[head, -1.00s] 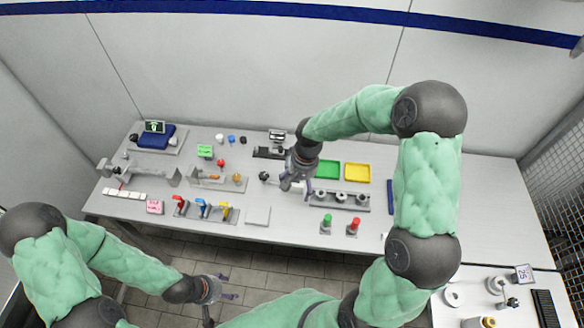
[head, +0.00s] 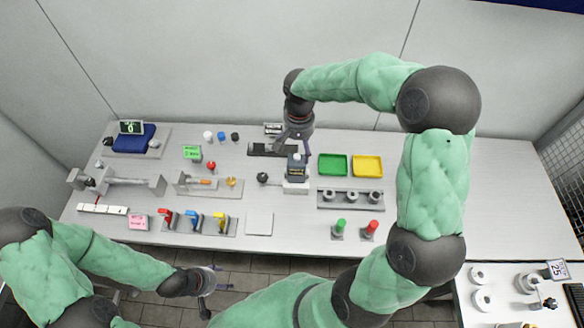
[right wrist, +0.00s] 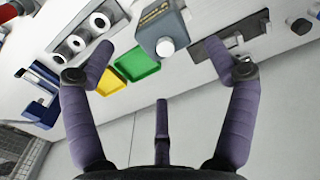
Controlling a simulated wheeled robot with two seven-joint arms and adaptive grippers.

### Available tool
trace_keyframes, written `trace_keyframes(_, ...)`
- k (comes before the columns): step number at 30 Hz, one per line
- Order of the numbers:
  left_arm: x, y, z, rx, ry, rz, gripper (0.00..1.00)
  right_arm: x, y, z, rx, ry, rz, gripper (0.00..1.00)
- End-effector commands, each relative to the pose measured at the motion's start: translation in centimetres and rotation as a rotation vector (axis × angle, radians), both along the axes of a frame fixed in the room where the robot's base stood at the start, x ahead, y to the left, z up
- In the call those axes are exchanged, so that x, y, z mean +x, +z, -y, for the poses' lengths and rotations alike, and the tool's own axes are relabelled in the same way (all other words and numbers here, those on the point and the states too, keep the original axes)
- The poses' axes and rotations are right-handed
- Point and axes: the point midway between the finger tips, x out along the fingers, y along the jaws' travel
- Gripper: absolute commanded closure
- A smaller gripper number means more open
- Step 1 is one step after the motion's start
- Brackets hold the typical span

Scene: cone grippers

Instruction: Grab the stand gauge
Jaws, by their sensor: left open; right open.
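A dark blue-grey box with a yellow label (head: 297,167) stands on a pale block on the table; it looks like the stand gauge, though I cannot be certain. In the right wrist view the box (right wrist: 155,22) shows a round pale knob, beyond and between the fingers. My right gripper (head: 295,150) is open and empty, above the table just behind the box. Its spread fingers (right wrist: 160,48) fill the wrist view's lower part. My left gripper (head: 226,279) is open and empty in front of the table's front edge, over the floor.
A black plate (head: 262,150) lies under and beside the right gripper. Green (head: 333,165) and yellow (head: 368,166) trays and a three-hole rack (head: 351,198) are to the right. A black ball knob (head: 262,178) is left of the box. Coloured valves (head: 195,221) stand near the front.

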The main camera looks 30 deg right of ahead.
Motion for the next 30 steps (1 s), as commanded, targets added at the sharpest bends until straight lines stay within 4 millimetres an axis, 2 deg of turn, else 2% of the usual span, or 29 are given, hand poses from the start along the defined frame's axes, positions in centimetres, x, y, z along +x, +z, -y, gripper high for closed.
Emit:
trace_keyframes(2, 0.0, -0.9, 0.0, 0.0, 0.0, 0.0, 0.36, 0.0, -0.8, 0.0, -0.001, -0.001, 0.001, 0.14)
trace_keyframes(5, 0.0, -1.1, 0.0, 0.0, 0.0, 0.0, 0.36, 0.0, -1.5, 0.0, 0.0, -0.001, 0.0, 0.14)
trace_keyframes(15, 0.0, -1.6, 0.0, 0.0, 0.0, 0.0, 0.36, 0.0, -5.9, 0.0, 0.0, -0.001, 0.0, 0.14)
trace_keyframes(23, 0.0, -1.7, 0.0, 0.0, 0.0, 0.0, 0.36, -0.1, -7.2, -0.1, 0.0, 0.0, -0.001, 0.14)
trace_keyframes(30, 0.0, -2.3, 0.0, 0.0, 0.0, 0.0, 0.36, -0.2, -10.5, -0.3, 0.0, 0.0, -0.002, 0.14)
